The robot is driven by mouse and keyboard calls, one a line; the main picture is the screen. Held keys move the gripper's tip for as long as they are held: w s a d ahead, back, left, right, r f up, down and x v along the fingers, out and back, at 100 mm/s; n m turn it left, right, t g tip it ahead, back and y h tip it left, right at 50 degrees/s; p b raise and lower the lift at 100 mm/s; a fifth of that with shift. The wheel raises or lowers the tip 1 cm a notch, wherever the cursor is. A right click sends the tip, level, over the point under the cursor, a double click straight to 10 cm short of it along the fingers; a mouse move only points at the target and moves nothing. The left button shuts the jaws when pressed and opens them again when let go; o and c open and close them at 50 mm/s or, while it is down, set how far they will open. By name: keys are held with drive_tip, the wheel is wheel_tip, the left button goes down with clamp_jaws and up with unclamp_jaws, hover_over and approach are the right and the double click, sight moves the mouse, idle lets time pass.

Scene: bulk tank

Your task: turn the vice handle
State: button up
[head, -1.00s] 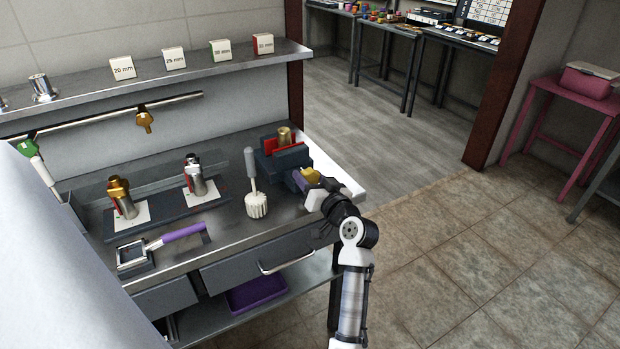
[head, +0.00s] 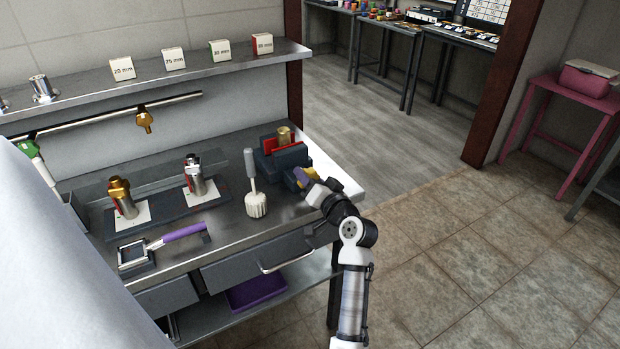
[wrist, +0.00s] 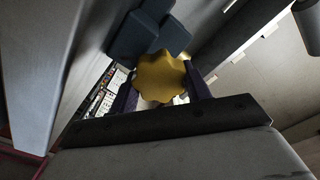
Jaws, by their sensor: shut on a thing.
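The vice (head: 287,158) is dark blue with red jaws and stands at the right end of the steel bench. A brass cylindrical piece (head: 284,134) stands upright between its jaws. The vice handle, a yellow lobed knob (head: 311,173), is on the vice's near right side. In the wrist view the handle (wrist: 160,77) sits between my two dark purple fingers, with the blue vice body behind it. My gripper (head: 305,177) is shut on the handle; it also shows in the wrist view (wrist: 164,88). In the head view my gripper partly hides the handle.
A white-headed brush (head: 256,203) stands just left of the vice. Two metal fittings (head: 122,197) (head: 195,174) stand on pads farther left. A purple-handled tool (head: 181,232) lies near the front edge. A shelf (head: 200,68) runs above the bench.

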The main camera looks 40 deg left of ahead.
drive_tip(key=o, duration=1)
drive_tip(key=shift+c, duration=0.2)
drive_tip(key=b+v, duration=0.4)
drive_tip(key=v, duration=1)
drive_tip(key=shift+a, duration=0.1)
